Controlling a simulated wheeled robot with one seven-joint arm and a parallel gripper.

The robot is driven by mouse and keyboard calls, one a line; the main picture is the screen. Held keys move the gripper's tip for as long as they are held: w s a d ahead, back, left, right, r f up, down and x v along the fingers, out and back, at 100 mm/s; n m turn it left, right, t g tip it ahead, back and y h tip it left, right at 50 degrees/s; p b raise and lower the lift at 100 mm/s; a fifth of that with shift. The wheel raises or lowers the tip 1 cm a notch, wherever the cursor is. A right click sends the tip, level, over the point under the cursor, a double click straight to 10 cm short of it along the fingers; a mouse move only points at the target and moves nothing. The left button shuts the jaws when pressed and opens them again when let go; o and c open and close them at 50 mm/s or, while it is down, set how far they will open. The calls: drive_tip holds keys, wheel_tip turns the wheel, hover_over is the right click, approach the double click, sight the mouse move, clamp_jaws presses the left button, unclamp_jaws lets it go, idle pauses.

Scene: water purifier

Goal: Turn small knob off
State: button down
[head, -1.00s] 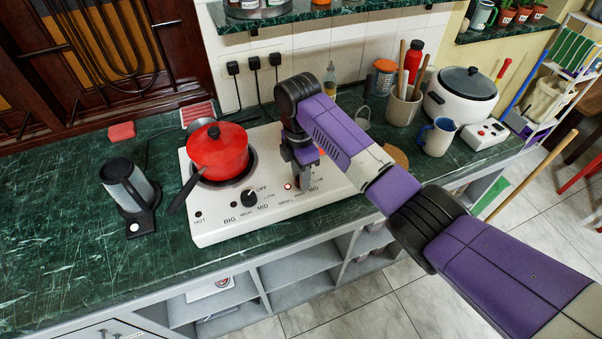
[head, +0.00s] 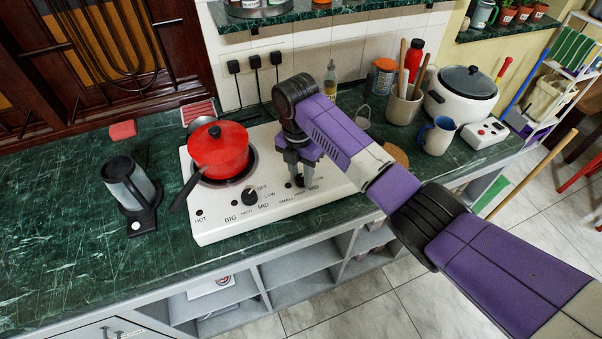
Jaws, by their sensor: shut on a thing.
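The white stove (head: 222,207) stands on the green counter with its knobs along the front. The small knob (head: 299,181) is at the right, near the SMALL and MID lettering, mostly hidden by my gripper. My gripper (head: 299,178) points down from above and is shut on the small knob. The knob's exact pointing direction is hard to make out. No red light shows beside the knob; I cannot tell whether it is dark or covered. The black big knob (head: 249,196) sits free at the left, next to its OFF, LOW, MID and HIGH lettering.
A red pot (head: 218,152) sits on the left burner, its dark handle reaching over the front left edge. A mug (head: 437,137), a utensil crock (head: 403,107) and a white cooker (head: 462,92) stand to the right.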

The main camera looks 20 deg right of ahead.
sight(299, 176)
drive_tip(key=c, duration=1.1)
unclamp_jaws()
drive_tip(key=shift+o, duration=0.2)
drive_tip(key=shift+w+a+r+b, duration=0.1)
drive_tip(key=shift+r+b, duration=0.25)
drive_tip(key=shift+r, duration=1.6)
drive_tip(key=shift+w+a+r+b, duration=0.1)
drive_tip(key=shift+r+b, duration=0.2)
drive_tip(key=shift+r, duration=1.65)
